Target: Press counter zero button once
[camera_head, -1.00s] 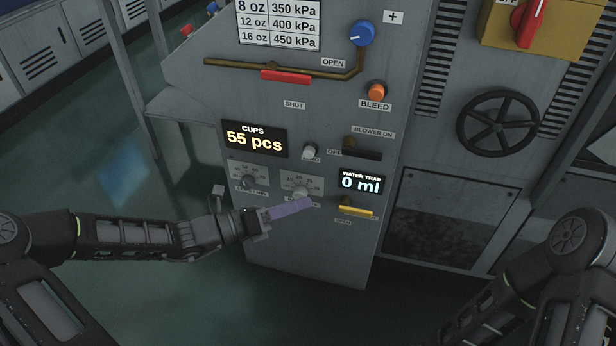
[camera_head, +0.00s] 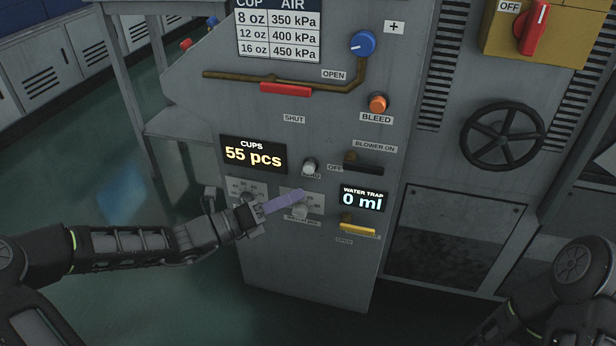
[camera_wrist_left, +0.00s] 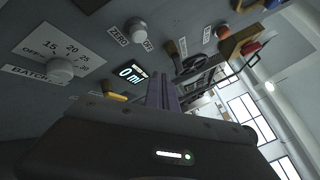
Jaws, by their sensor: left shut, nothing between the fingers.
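The counter display (camera_head: 253,154) on the grey panel reads CUPS 55 pcs. The white zero button (camera_head: 309,166) sits to its right, with a label below it that is partly hidden. In the left wrist view the white button (camera_wrist_left: 137,31) stands beside a ZERO label. My left gripper (camera_head: 301,195) is shut and empty, its purple fingers pointing right and up, below the button and in front of the batch dial plate. The fingers also show in the left wrist view (camera_wrist_left: 162,92), apart from the button. Only my right arm shows at the lower right; its gripper is outside the view.
Near the fingers are the batch dial (camera_head: 300,211), the water trap display (camera_head: 362,198) reading 0 ml, and a yellow lever (camera_head: 357,228). The black blower lever (camera_head: 363,164) is right of the button. Above are a red lever (camera_head: 285,89) and an orange bleed knob (camera_head: 377,103).

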